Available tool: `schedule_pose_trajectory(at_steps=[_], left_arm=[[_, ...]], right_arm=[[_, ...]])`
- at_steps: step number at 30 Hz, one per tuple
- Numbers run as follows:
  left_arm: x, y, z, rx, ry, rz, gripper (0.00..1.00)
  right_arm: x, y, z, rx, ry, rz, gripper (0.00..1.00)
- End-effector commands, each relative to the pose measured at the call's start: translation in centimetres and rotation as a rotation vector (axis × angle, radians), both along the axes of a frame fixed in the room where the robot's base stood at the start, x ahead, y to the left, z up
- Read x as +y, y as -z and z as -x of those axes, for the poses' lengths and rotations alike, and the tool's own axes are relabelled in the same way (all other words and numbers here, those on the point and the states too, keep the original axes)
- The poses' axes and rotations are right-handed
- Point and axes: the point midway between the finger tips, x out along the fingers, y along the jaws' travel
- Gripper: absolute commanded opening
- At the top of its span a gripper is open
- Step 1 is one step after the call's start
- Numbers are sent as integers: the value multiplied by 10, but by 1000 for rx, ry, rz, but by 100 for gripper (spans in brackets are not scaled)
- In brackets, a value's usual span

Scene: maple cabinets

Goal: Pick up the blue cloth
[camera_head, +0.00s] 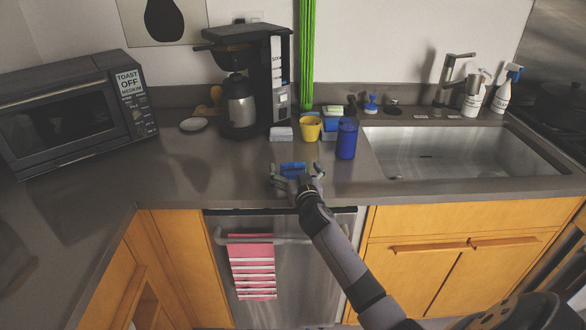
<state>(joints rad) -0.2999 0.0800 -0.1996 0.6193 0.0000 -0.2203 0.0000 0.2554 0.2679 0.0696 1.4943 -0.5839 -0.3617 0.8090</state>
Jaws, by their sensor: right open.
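A small blue cloth (292,168) lies on the dark grey counter near its front edge, in front of the yellow cup. My right gripper (296,172) is open, with its fingers spread on either side of the cloth. The gripper hides part of the cloth, and I cannot tell whether the fingers touch it. My left gripper is not in view.
A blue canister (346,139) and a yellow cup (310,128) stand just behind the gripper. A coffee maker (245,85) and toaster oven (75,110) are to the left. The sink (450,152) is right. The counter left of the gripper is clear.

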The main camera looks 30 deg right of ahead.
Motion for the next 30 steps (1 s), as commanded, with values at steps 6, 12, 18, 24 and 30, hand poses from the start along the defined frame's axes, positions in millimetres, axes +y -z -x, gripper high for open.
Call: schedule_pose_trajectory(at_steps=[6, 12, 18, 24, 30], left_arm=[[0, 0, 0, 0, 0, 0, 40], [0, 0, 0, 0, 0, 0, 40], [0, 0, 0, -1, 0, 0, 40], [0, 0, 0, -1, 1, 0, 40], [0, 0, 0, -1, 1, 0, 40]], right_arm=[[-5, 1, -13, 0, 0, 0, 97], [-5, 1, -13, 0, 0, 0, 95], [-5, 1, -13, 0, 0, 0, 82], [-5, 1, -13, 1, 0, 0, 69], [-5, 1, -13, 1, 1, 0, 55]])
